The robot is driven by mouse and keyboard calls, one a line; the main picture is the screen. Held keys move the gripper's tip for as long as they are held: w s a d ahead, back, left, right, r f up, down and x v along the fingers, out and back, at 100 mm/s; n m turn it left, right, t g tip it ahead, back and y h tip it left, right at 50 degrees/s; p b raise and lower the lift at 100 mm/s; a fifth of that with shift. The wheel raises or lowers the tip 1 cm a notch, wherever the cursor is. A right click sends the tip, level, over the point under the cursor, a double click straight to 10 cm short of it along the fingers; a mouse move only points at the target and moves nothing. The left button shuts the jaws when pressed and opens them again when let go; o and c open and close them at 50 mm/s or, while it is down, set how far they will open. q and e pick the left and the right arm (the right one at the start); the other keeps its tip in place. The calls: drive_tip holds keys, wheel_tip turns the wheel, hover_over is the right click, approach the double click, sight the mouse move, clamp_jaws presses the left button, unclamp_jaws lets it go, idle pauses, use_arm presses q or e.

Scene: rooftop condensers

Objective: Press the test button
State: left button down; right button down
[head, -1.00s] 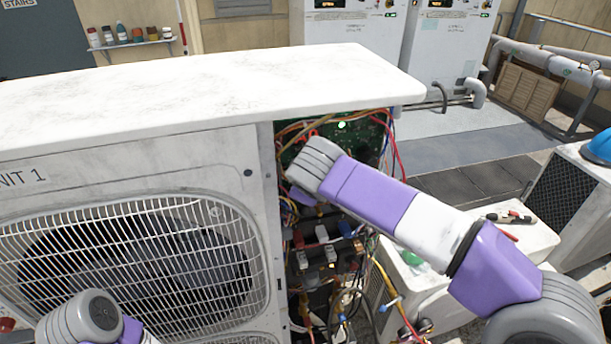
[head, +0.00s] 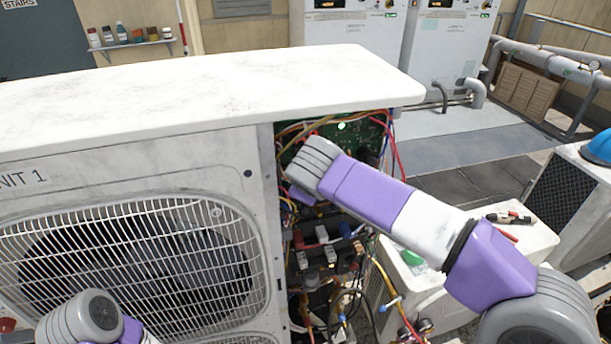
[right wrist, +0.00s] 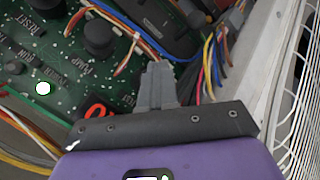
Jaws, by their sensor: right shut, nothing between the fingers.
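The green circuit board (head: 352,130) is inside the open side of the white condenser unit (head: 262,190). It also shows close up in the right wrist view (right wrist: 125,75), with dark round parts (right wrist: 98,38), small printed labels and a bright white light (right wrist: 43,88). One label seems to read RESET. I cannot tell which part is the test button. My right gripper (right wrist: 158,75) is shut and empty, its tips in front of the board near a wire plug. I cannot tell if they touch. In the head view my right arm hides the tips. My left gripper is out of the frame.
Loose coloured wires (head: 395,150) hang around the board and below it. The unit's white top (head: 220,85) overhangs the opening. A white box with tools (head: 535,240) stands to the right. A fan grille (head: 130,265) faces front.

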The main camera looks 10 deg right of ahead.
drive_tip(key=shift+w, duration=0.2)
idle(0.4)
drive_tip(key=shift+s, duration=0.45)
drive_tip(key=s+b, duration=0.2)
drive_tip(key=s, duration=0.4)
drive_tip(key=shift+b, duration=0.4)
idle(0.5)
